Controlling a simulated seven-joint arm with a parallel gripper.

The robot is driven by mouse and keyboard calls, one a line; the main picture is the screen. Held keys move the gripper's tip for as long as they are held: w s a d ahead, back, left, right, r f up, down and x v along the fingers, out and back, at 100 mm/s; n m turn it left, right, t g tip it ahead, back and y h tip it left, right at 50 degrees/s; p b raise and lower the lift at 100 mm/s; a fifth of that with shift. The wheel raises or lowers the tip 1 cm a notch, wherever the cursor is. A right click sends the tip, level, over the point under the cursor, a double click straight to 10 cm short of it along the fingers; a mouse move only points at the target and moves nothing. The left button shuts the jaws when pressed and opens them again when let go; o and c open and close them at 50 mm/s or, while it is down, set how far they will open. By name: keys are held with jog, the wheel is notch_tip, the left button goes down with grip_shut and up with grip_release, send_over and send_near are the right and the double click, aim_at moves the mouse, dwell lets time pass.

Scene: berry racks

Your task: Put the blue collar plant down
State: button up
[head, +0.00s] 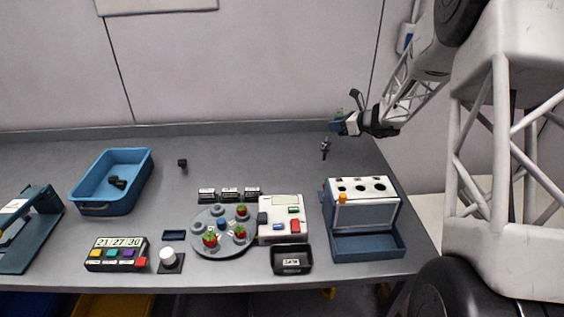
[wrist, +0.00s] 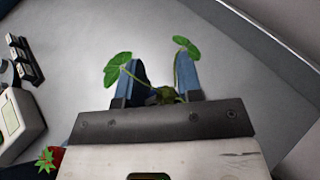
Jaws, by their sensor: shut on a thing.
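My gripper (head: 338,125) is above the back right of the table, well above the surface as far as I can tell. In the wrist view its two blue fingers (wrist: 163,78) are shut on a small plant (wrist: 170,97) with a dark green middle and two broad green leaves, one at each finger. The plant's leaves (head: 340,112) show as a small green patch in the head view.
A white-topped rack (head: 375,187) with dark holes stands in front of my gripper. A round grey tray (head: 225,246) with red berries, a white device (head: 267,233) and a blue bin (head: 142,170) stand leftward. A small dark thing (head: 325,147) is below the gripper.

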jog(key=s+a+n+g+y, duration=0.1)
jog(key=a+n+g, duration=0.2)
jog(key=a, duration=1.9)
jog(key=shift+s+y, duration=0.3)
jog(key=shift+s, duration=0.05)
send_over(276, 160)
jog(key=shift+s+f, duration=0.1)
jog(key=shift+f, duration=2.9)
jog(key=shift+f, duration=1.9)
jog(key=o, duration=0.9)
jog(key=shift+f, duration=0.15)
